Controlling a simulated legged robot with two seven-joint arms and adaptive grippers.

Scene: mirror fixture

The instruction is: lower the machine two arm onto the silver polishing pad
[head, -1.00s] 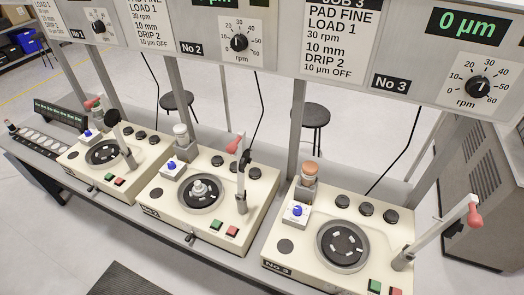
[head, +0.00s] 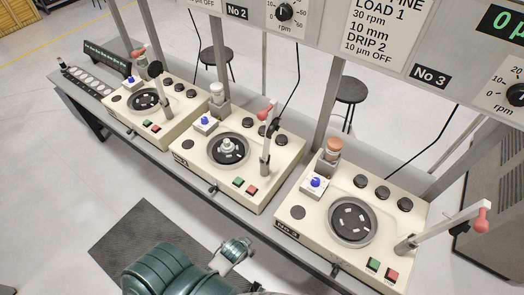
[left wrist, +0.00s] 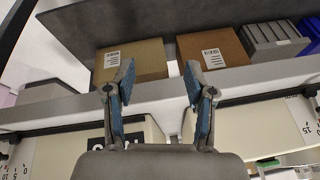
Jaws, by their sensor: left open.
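Machine two (head: 238,153) is the middle cream machine on the bench. Its arm (head: 265,150) stands raised, nearly upright, at the right of the round plate, with a red knob (head: 266,113) on top. My left gripper (left wrist: 160,85) is open and empty in the left wrist view, apart from the arm. In the head view a teal and grey arm of mine shows at the bottom, below machine two. My right gripper is not in view.
Grey posts (head: 329,105) and hanging panels stand behind. Cardboard boxes (left wrist: 131,62) show beyond my left gripper. Dark stools (head: 351,90) stand behind the bench.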

